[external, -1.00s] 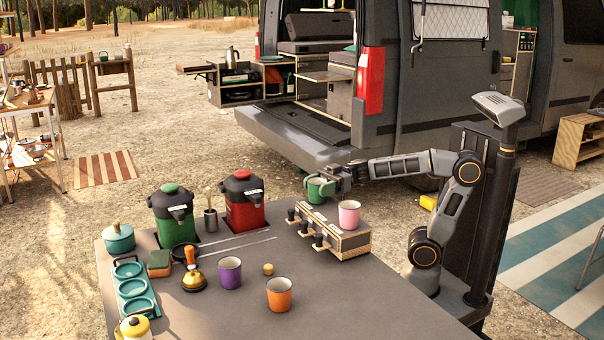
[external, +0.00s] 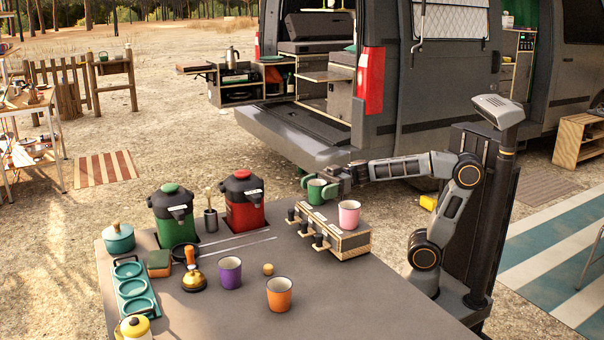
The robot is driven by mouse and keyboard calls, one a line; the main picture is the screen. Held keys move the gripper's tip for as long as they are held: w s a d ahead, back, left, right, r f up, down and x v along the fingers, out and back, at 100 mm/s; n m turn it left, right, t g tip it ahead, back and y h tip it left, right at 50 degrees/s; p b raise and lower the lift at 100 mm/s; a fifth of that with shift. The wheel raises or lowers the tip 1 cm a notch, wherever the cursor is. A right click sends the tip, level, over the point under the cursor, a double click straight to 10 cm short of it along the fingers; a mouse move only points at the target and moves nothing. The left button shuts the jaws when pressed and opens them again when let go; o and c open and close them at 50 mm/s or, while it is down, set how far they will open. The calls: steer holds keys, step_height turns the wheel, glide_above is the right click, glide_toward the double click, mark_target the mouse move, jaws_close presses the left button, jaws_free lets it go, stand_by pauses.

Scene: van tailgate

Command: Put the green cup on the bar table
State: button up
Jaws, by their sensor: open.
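The green cup (external: 316,192) is upright at the back left end of a low wooden box (external: 340,240) with dark knobs. The box is on a grey-topped table (external: 370,300). The cup appears to rest on the box top, though its base contact is hard to make out. My gripper (external: 334,180) is open, at the right side of the cup and close to its rim. The fingertips are small and partly merge with the cup, so I cannot tell whether they touch it. A pink cup (external: 349,214) stands on the same box, to the right.
A purple cup (external: 230,272), an orange cup (external: 279,294) and a bell-like brass tool (external: 194,279) stand on the table. Green (external: 174,214) and red (external: 243,202) dispensers are at its back edge. The table's front right is clear. The van bumper (external: 290,140) is behind.

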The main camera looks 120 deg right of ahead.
steer(key=shift+r+p, duration=0.15)
steer(key=shift+p, duration=0.15)
steer(key=shift+r+p, duration=0.15)
steer(key=shift+p, duration=0.95)
steer(key=shift+s+d+f+b, duration=0.1)
steer(key=shift+s+d, duration=0.05)
steer(key=shift+s, duration=0.65)
steer(key=shift+s+d+f+b, duration=0.1)
steer(key=shift+s+d, duration=0.1)
steer(key=shift+s, duration=0.65)
steer(key=shift+s+d+f+b, duration=0.1)
steer(key=shift+s+d, duration=0.05)
steer(key=shift+s, duration=0.65)
steer(key=shift+r, duration=0.1)
